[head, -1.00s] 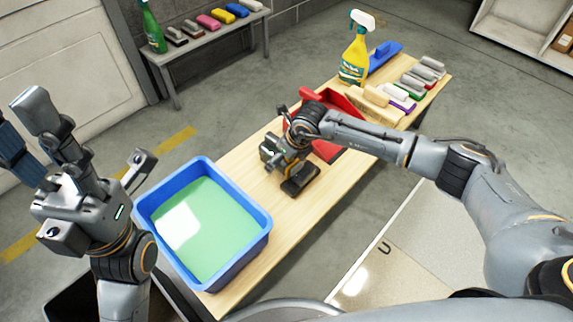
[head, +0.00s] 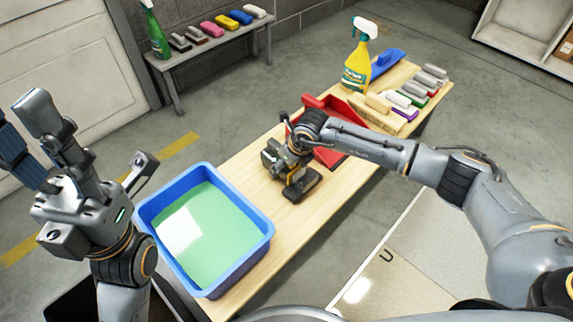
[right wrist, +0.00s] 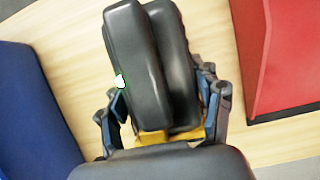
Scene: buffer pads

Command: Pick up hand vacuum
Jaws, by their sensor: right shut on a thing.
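The hand vacuum (head: 302,187) is a small dark grey-black body on the wooden table, between the blue tub and the red dustpan. In the right wrist view, its black body (right wrist: 145,70) lies between my fingers, with a yellow part (right wrist: 165,137) near the palm. My right gripper (head: 287,165) is shut on it from above, with fingers on both sides in the right wrist view (right wrist: 163,110). The gripper partly hides it in the head view, and I cannot tell whether it has left the tabletop. My left gripper (head: 95,135) is raised at the left, fingers spread, empty.
A blue tub (head: 262,248) of green liquid stands at the table's near end. A red dustpan (head: 325,152) is just beyond my right gripper. A yellow spray bottle (head: 357,68) and several brushes fill the table's far end. A bench (head: 205,42) stands behind.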

